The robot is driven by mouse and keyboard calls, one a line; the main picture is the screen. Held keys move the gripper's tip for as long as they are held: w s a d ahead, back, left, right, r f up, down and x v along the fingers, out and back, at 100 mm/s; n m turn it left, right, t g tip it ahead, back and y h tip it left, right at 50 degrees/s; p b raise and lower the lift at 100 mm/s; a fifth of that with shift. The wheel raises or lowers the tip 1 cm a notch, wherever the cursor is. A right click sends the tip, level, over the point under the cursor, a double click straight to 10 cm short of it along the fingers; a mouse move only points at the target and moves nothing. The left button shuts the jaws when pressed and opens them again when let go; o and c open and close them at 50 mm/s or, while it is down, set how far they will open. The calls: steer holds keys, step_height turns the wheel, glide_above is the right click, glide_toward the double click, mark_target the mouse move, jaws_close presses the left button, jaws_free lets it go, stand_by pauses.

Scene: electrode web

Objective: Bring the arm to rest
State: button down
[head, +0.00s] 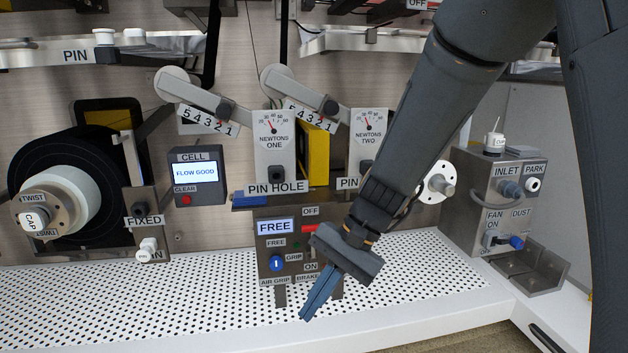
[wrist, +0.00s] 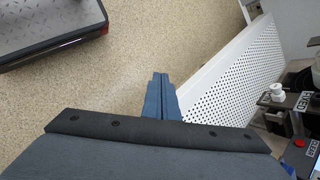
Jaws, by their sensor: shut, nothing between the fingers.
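My gripper (head: 322,293) is shut and empty. In the head view it points down and left, in front of the control box marked FREE (head: 275,227) and above the perforated white bench top (head: 180,285). My dark grey arm comes down from the upper right and hides part of the second tension unit. In the wrist view the closed blue fingers (wrist: 158,97) show against the tan floor (wrist: 150,45), beside the edge of the perforated bench (wrist: 225,85).
A black roll (head: 95,190) on a hub stands left, next to the CELL box (head: 196,176) reading FLOW GOOD. Pivot arms and NEWTONS gauges (head: 273,135) are behind. A grey INLET box (head: 500,205) stands right. A dark platform (wrist: 50,30) shows in the wrist view.

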steer(key=s+a+r+n+t+h, duration=0.1)
steer(key=s+n+h, duration=0.1)
steer(key=s+n, duration=0.55)
steer(key=s+r+n+t+h, duration=0.1)
steer(key=s+r+n+h, duration=0.3)
steer(key=s, duration=0.6)
steer(key=d+r+m+p, duration=0.5)
steer(key=d+r+p, duration=1.5)
steer(key=p, duration=1.2)
step_height(320, 180, up, 4)
steer(key=shift+d+m, duration=0.25)
steer(key=shift+m, duration=0.1)
